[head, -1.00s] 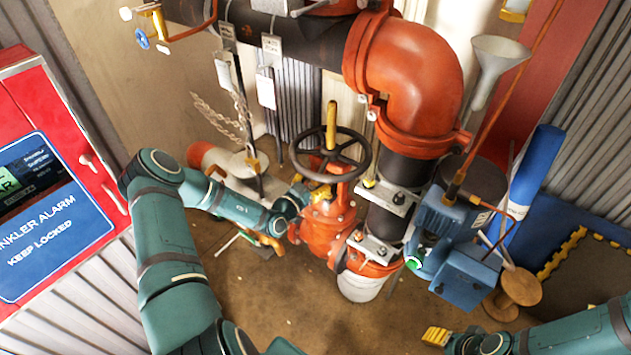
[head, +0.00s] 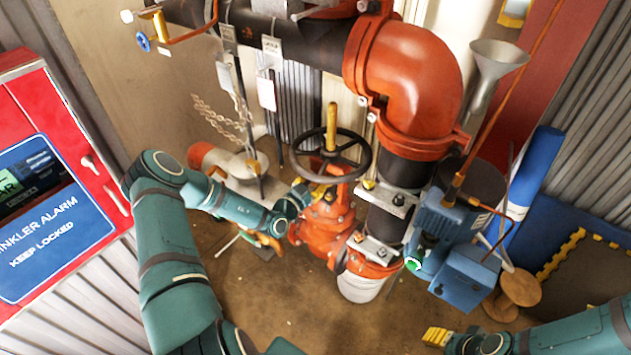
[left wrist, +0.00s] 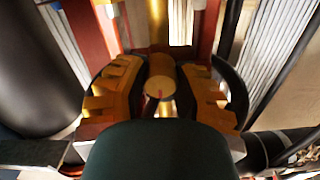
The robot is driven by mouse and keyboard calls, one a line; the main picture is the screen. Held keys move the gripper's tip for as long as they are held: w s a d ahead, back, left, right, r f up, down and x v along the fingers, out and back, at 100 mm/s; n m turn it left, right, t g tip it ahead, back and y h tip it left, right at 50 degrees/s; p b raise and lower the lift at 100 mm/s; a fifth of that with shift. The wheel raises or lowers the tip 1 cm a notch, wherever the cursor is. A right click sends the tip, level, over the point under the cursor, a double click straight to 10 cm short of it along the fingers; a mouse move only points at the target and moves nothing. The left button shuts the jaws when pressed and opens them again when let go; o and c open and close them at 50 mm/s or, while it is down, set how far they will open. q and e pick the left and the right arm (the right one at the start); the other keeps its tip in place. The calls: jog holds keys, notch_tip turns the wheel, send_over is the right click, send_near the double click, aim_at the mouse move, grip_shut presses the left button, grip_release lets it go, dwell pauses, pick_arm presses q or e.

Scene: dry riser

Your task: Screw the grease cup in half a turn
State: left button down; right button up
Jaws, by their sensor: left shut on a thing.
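The grease cup (left wrist: 161,78) shows in the left wrist view as a short brass cylinder with a small red mark on its near end. My left gripper (left wrist: 160,92) is shut on it, with one ridged yellow finger on each side. In the head view my left gripper (head: 318,193) is at the upper part of the red valve body, just below the black handwheel. The cup cannot be made out there. My right gripper (head: 437,337) is at the bottom right, away from the valve. Its yellow fingertips look close together, but whether they are shut is unclear.
The black handwheel (head: 302,166) and brass stem (head: 331,125) stand close above my left gripper. The red valve body (head: 325,228) joins the large pipework at right. A blue box (head: 465,278) and a wooden spool (head: 520,287) stand at right. Open floor lies in front.

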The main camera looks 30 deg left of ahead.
pick_arm(q)
jog(key=m+p, duration=0.1)
jog(key=m, duration=0.2)
jog(key=shift+r+p, duration=0.15)
jog(key=shift+p, duration=0.25)
jog(key=m+p, duration=0.2)
jog(key=m, duration=0.2)
jog(key=shift+m, duration=0.4)
jog(key=m+p, duration=0.1)
jog(key=m, duration=0.3)
jog(key=m+p, duration=0.1)
jog(key=m, duration=0.4)
jog(key=shift+d, duration=0.1)
jog(key=m+p, duration=0.1)
jog(key=m, duration=0.2)
jog(key=shift+m, duration=0.3)
jog(key=m, duration=0.5)
jog(key=shift+f, duration=0.2)
jog(key=m, duration=0.5)
jog(key=shift+m, duration=2.2)
